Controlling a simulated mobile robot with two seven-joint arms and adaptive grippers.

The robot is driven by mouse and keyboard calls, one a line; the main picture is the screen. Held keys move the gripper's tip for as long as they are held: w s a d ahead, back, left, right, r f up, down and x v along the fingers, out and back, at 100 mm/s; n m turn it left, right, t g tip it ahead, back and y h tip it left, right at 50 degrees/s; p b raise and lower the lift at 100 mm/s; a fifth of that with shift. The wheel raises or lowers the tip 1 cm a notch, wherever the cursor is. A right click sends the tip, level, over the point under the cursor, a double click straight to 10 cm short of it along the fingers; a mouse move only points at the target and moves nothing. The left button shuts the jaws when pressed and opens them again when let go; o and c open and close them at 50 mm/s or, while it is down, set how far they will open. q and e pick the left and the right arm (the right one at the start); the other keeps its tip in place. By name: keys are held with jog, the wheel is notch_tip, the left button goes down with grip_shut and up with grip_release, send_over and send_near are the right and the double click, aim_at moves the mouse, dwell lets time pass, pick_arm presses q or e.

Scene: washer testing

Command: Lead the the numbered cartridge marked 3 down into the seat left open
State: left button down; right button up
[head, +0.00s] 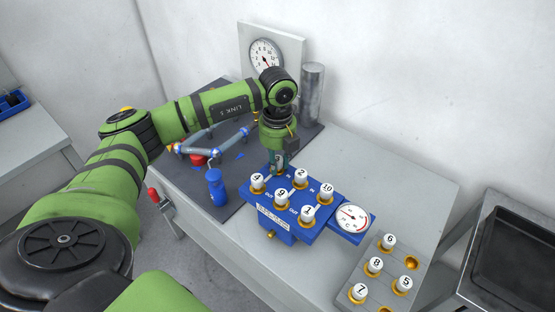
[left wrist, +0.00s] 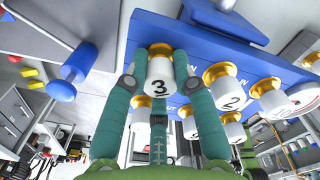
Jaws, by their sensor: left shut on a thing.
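The white cartridge marked 3 (left wrist: 159,82) is between the teal fingers of my left gripper (head: 278,162), which is shut on it. The wrist view also shows the gripper (left wrist: 154,76). In the head view the gripper points down at the far left corner of the blue block (head: 308,229) and hides cartridge 3. In the wrist view a gold ring lies between the cartridge and the blue block (left wrist: 190,32); I cannot tell how deep the cartridge sits. White cartridges 4, 9, 1, 2 (head: 301,175) and 10 (head: 326,190) stand in gold collars on the block.
A round gauge (head: 352,218) joins the block's right end. A grey rack (head: 342,294) at front right holds cartridges 6, 8, 5 and 7, with an empty gold hole (head: 410,263). A blue-handled pump (head: 215,188) stands left. A metal cylinder (head: 312,90) stands behind.

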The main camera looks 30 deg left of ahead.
pick_arm(q)
jog(key=c, duration=0.9)
grip_release()
pick_arm(e)
jog(key=shift+d, duration=0.1)
pick_arm(q)
jog(key=shift+r, duration=0.1)
notch_tip(320, 180, up, 12)
notch_tip(320, 180, up, 7)
jog(key=p, duration=0.6)
send_over(278, 159)
jog(key=shift+b, duration=0.3)
pick_arm(e)
notch_tip(278, 159, up, 5)
jog(key=shift+r, duration=0.2)
